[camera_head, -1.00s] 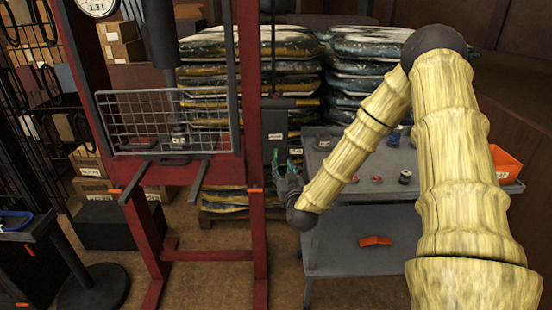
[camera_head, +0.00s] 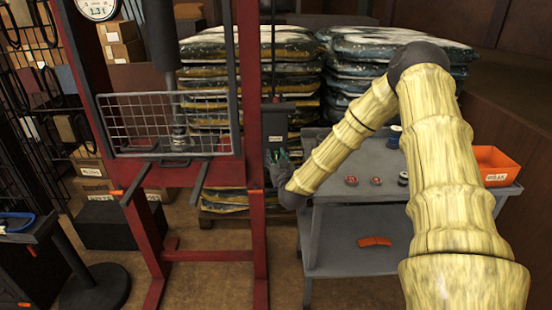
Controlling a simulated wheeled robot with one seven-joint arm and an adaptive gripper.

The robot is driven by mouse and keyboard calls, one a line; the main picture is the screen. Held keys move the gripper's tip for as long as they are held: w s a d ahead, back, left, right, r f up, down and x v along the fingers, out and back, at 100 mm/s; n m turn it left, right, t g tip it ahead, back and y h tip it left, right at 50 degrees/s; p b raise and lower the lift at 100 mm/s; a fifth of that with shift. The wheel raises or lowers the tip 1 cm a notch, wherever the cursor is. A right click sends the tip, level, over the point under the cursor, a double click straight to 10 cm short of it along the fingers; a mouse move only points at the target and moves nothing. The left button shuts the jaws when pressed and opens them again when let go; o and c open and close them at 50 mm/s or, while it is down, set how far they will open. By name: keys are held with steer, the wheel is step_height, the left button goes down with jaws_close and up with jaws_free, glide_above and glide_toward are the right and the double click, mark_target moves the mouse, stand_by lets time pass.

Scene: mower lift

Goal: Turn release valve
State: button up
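A red press frame (camera_head: 250,120) stands at the left with a wire guard (camera_head: 165,122) across it. A dark box-like unit (camera_head: 279,122) with a thin upright rod is attached at the right of the frame's right post. My gripper (camera_head: 275,160) is at the end of my yellowish arm, low beside that post and just below the dark unit. Its fingers are small, dark with greenish parts, and I cannot tell whether they are open or touching anything. I cannot make out the release valve; it may be hidden by the gripper.
Stacked bags (camera_head: 400,45) fill the back. A round-based stand (camera_head: 95,288) is at the lower left.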

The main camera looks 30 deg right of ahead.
jaws_close()
